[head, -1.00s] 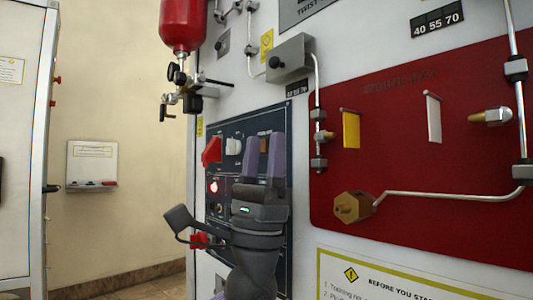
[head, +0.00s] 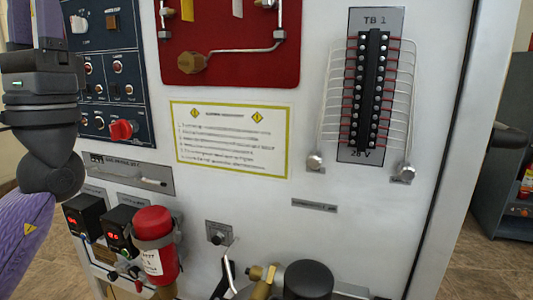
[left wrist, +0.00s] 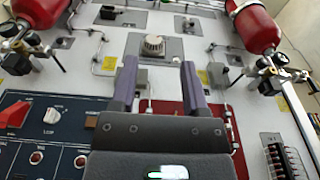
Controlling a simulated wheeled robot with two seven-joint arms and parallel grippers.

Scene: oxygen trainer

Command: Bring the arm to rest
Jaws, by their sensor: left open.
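My left arm comes in at the left edge of the head view, with its purple forearm low and the dark wrist above it. My left gripper (head: 33,18) points up in front of the dark blue switch panel (head: 108,72), its fingertips partly cut off by the top edge. In the left wrist view, its two purple fingers (left wrist: 158,78) stand apart with nothing between them, and the white trainer panel lies beyond. My right gripper is in neither view.
A red plate (head: 235,70) with pipe fittings and a terminal block (head: 370,90) are on the white panel. A red cylinder (head: 155,245) and black boxes (head: 84,216) stick out low on it. Red bottles (left wrist: 258,25) show in the wrist view.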

